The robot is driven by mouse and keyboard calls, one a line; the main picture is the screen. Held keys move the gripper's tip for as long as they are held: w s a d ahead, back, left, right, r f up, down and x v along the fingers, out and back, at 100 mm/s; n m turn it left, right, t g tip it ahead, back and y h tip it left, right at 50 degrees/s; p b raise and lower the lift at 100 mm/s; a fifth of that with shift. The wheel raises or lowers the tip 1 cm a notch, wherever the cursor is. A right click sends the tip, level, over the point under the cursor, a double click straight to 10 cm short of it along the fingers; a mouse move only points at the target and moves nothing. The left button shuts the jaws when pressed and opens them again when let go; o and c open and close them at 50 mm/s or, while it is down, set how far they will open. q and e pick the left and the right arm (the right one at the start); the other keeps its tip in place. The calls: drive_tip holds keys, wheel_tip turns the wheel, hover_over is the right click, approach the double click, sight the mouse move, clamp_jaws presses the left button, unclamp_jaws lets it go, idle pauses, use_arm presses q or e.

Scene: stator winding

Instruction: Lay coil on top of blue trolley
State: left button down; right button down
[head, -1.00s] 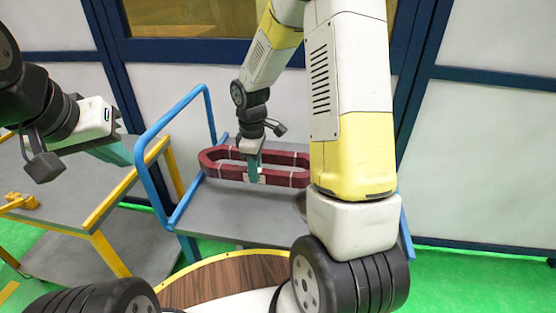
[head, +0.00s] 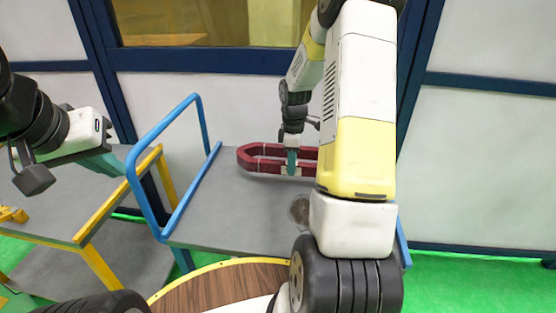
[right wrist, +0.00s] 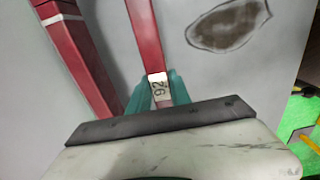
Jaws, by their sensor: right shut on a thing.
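The coil (head: 247,158) is a dark red elongated loop with white bands. It is over the back part of the grey top of the blue trolley (head: 225,215); I cannot tell whether it touches the top. My right gripper (head: 291,165) is shut on the near side of the coil. In the right wrist view the teal fingers (right wrist: 157,95) grip a red bar of the coil (right wrist: 147,40) at a white label. My right arm hides the coil's right end. My left gripper (head: 110,163) is off to the left, away from the coil; its finger gap is not clear.
The trolley's blue handle rail (head: 139,190) stands at its left end. A grey table with a yellow frame (head: 92,228) is left of it. A dark oval patch (head: 299,209) marks the trolley top. A panelled wall (head: 250,100) stands behind.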

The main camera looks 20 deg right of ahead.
drive_tip(key=shift+d+f, duration=0.1)
drive_tip(key=shift+f, duration=1.6)
drive_tip(key=c, duration=1.2)
unclamp_jaws()
drive_tip(key=shift+f, duration=0.15)
wheel_tip(320, 180, up, 12)
drive_tip(key=shift+f, duration=0.1)
drive_tip(key=s+a+r+m+t, duration=0.3)
drive_tip(key=s+a+r+m, duration=0.35)
drive_tip(key=s+r, duration=0.55)
drive_tip(key=shift+s+a+r+m+t+y, duration=0.45)
drive_tip(key=shift+s+a+r+m, duration=0.5)
drive_tip(key=shift+s, duration=0.9)
drive_tip(key=shift+s+a+r+m+t+y, duration=0.3)
drive_tip(key=shift+s+a+r+m+t, duration=0.3)
drive_tip(key=shift+s+a+r+m, duration=0.85)
drive_tip(key=shift+s+a+r+m+t+y, duration=0.2)
drive_tip(key=shift+s+a+m+t+y, duration=0.4)
drive_tip(key=shift+s, duration=1.6)
